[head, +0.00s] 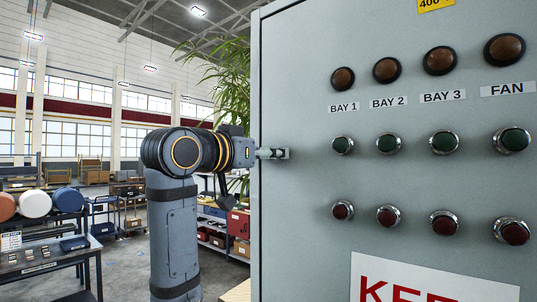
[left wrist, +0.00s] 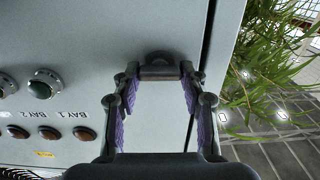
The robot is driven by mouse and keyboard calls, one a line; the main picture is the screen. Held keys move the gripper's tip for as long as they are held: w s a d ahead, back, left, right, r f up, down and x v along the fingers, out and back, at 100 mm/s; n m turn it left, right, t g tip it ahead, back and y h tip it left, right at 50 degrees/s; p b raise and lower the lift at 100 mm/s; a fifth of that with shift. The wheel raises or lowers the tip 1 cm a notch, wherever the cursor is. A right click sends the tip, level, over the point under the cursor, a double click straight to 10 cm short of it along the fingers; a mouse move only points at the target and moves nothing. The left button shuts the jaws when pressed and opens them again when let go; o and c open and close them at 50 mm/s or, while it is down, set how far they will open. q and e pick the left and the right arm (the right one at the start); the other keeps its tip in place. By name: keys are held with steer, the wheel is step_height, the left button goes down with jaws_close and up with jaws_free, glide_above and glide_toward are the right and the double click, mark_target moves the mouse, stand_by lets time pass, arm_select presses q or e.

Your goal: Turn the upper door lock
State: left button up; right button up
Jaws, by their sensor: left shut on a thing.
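The upper door lock (left wrist: 160,72) is a dark metal piece with a rounded base, on the grey cabinet door close to its edge. My left gripper (left wrist: 161,78) points at the door, and its fingertips are shut on the lock from both sides in the left wrist view. In the head view my left gripper (head: 272,153) reaches in from the left to the door's left edge, level with the green buttons. The lock is mostly hidden there by the fingers. My right gripper is in neither view.
The grey cabinet door (head: 300,230) fills the right side, with brown lamps, green buttons (head: 445,141) and red buttons (head: 388,215) standing out. A plant (head: 228,80) is behind the cabinet. A table (head: 45,255) with drums stands at the far left.

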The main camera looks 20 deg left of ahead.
arm_select(q)
steer(key=shift+m, duration=0.3)
steer(key=shift+s+d+f+m+b, duration=0.1)
steer(key=shift+m+b, duration=1.1)
steer(key=shift+m, duration=3.1)
steer(key=shift+d+f+m+b, duration=0.1)
steer(key=shift+m+b, duration=1.05)
steer(key=shift+m, duration=3.15)
steer(key=o, duration=1.1)
steer(key=shift+o, duration=0.2)
